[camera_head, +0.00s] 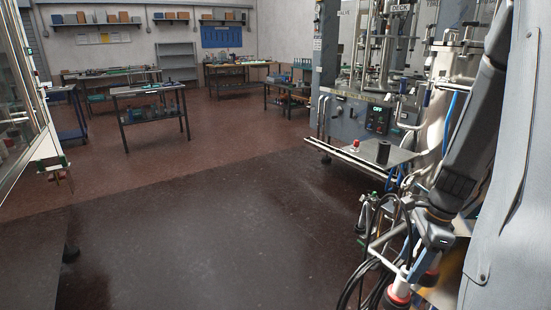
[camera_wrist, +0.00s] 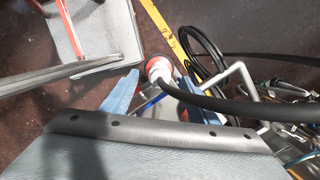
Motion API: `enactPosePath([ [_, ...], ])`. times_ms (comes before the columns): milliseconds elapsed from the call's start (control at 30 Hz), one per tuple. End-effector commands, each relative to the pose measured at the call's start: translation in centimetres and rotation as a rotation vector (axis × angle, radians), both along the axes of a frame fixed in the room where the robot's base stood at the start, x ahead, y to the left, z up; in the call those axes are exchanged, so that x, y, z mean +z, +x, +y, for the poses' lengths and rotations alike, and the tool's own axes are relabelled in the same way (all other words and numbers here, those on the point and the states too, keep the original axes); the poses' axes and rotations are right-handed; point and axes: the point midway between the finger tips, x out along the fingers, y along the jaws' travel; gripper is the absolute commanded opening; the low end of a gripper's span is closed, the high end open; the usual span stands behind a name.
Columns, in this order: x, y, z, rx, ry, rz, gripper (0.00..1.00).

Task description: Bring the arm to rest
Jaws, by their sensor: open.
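My gripper (camera_wrist: 158,80) shows in the wrist view as two blue fingertips set apart. They stick out past a dark strip with holes and a grey surface that cover the lower part of the picture. No held thing shows between them; a white and red hose end (camera_wrist: 158,68) shows in the gap, and I cannot tell how far below it lies. In the head view my dark arm hangs down along the right side, its wrist end low at the right. The fingers cannot be made out there.
A black hose (camera_wrist: 230,108), cables and a yellow floor strip (camera_wrist: 160,25) lie close around. The filling machine (camera_head: 365,115) with steel pipes stands beside my arm. A glazed frame (camera_head: 25,90) stands at the left. Open dark floor (camera_head: 220,230) fills the middle; workbenches (camera_head: 150,92) stand behind.

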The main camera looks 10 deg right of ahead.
Motion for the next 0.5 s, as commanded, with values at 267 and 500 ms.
enactPosePath([
  [267,2.9,1.4,8.6,0.583,-0.082,-0.056,0.54],
  [500,5.6,0.1,18.5,1.345,-0.179,-0.123,0.54],
])
